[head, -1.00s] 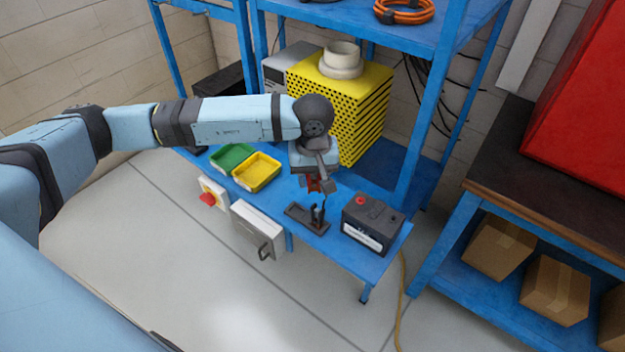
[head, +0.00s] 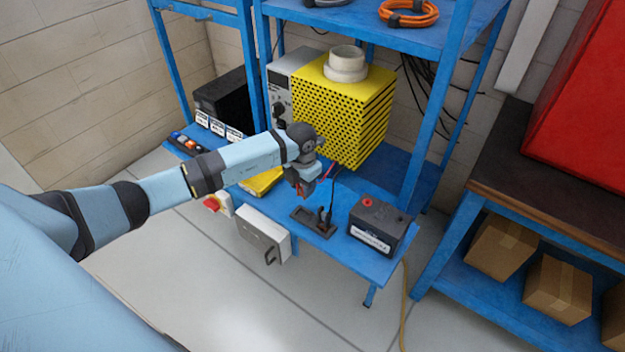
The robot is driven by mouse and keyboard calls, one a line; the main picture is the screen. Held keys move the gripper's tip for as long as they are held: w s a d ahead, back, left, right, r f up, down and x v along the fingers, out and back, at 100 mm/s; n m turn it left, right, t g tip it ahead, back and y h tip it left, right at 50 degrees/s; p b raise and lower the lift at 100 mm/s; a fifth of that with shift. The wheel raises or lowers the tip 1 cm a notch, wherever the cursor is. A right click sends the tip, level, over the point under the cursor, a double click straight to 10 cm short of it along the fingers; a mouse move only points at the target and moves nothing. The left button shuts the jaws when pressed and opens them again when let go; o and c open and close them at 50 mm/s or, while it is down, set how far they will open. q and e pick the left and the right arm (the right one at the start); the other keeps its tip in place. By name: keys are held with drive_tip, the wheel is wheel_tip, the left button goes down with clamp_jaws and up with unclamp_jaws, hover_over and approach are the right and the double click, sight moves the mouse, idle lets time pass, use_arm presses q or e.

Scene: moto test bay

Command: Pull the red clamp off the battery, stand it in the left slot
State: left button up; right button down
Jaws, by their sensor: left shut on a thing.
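My left gripper (head: 299,189) is shut on the red clamp (head: 298,191), which is small and mostly hidden by the fingers. It is held above the blue bench, just behind and left of the dark clamp holder (head: 303,213), apart from it. The holder's left part looks empty. A black clamp (head: 328,218) stands upright in its right part, with a dark cable rising from it. The battery (head: 374,228) is dark grey with a white label and a red terminal cap, right of the holder. My right gripper is out of view.
A yellow perforated cabinet (head: 343,115) stands behind the gripper. A yellow bin (head: 262,183) is partly hidden under my left arm. A grey box (head: 262,237) and a red switch (head: 212,203) sit on the bench front. A blue shelf post (head: 433,110) rises behind the battery.

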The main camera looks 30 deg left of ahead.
use_arm(q)
drive_tip(key=shift+a+f+n, duration=0.2)
drive_tip(key=shift+f+n, duration=0.15)
drive_tip(key=shift+n, duration=0.05)
drive_tip(key=shift+f+b, duration=2.35)
drive_tip(key=shift+f, duration=0.95)
drive_tip(key=shift+f+b, duration=0.75)
drive_tip(key=shift+f, duration=0.25)
drive_tip(key=o, duration=1.3)
drive_tip(key=shift+c, duration=0.2)
wheel_tip(320, 180, up, 14)
drive_tip(key=shift+f+b, duration=0.1)
drive_tip(key=shift+b, duration=0.2)
